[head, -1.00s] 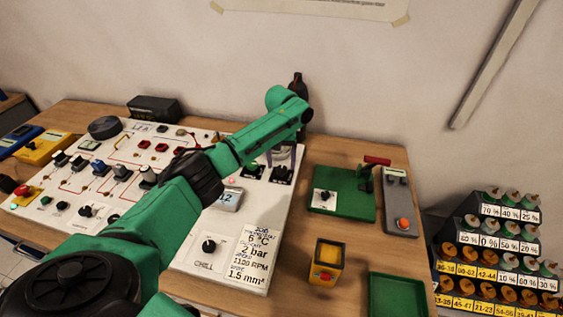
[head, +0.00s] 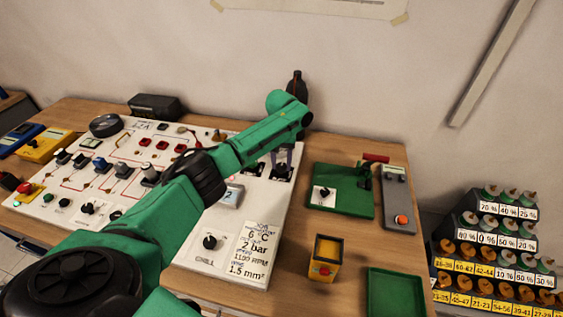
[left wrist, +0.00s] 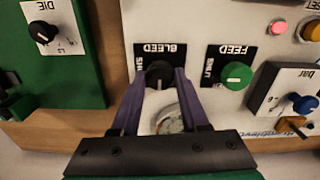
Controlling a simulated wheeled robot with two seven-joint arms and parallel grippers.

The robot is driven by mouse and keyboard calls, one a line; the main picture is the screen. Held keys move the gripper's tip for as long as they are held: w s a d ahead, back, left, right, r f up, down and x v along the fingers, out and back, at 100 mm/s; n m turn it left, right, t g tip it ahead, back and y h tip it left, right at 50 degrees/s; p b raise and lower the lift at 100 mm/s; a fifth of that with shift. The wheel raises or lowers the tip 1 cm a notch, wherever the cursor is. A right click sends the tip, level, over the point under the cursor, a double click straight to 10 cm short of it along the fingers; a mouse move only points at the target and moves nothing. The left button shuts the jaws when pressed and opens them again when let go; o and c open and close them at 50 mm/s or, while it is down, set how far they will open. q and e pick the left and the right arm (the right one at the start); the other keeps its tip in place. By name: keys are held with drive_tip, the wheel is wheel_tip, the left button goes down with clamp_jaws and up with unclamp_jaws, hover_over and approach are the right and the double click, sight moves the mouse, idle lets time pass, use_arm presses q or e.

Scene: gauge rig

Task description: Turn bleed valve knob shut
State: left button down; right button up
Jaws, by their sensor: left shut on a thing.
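The bleed valve knob (left wrist: 159,74) is black and round with a pale pointer line, on a black plate marked BLEED (left wrist: 161,52) in the left wrist view. The pointer runs roughly up and down in that view. My left gripper (left wrist: 160,80) has its two purple fingers on either side of the knob, shut on it. In the head view my left gripper (head: 281,160) reaches the far right corner of the white panel (head: 265,205), and its fingers partly hide the knob. My right gripper is not in view.
A green feed knob (left wrist: 236,75) sits beside the bleed knob. A small gauge (left wrist: 170,122) lies below, between the fingers. A green board with a dial (head: 340,190), a yellow box (head: 326,258) and a green tray (head: 396,292) are on the wooden table at right.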

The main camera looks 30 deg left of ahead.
use_arm(q)
drive_tip(key=m+p, duration=0.1)
drive_tip(key=m, duration=0.1)
drive_tip(key=shift+r+m, duration=0.15)
drive_tip(key=shift+m, duration=0.15)
drive_tip(key=m+p, duration=0.1)
drive_tip(key=m, duration=0.3)
drive_tip(key=shift+m, duration=0.3)
drive_tip(key=m+p, duration=0.1)
drive_tip(key=m, duration=0.3)
drive_tip(key=shift+w, duration=0.1)
drive_tip(key=m, duration=0.6)
drive_tip(key=c, duration=0.5)
unclamp_jaws()
drive_tip(key=shift+o, duration=0.5)
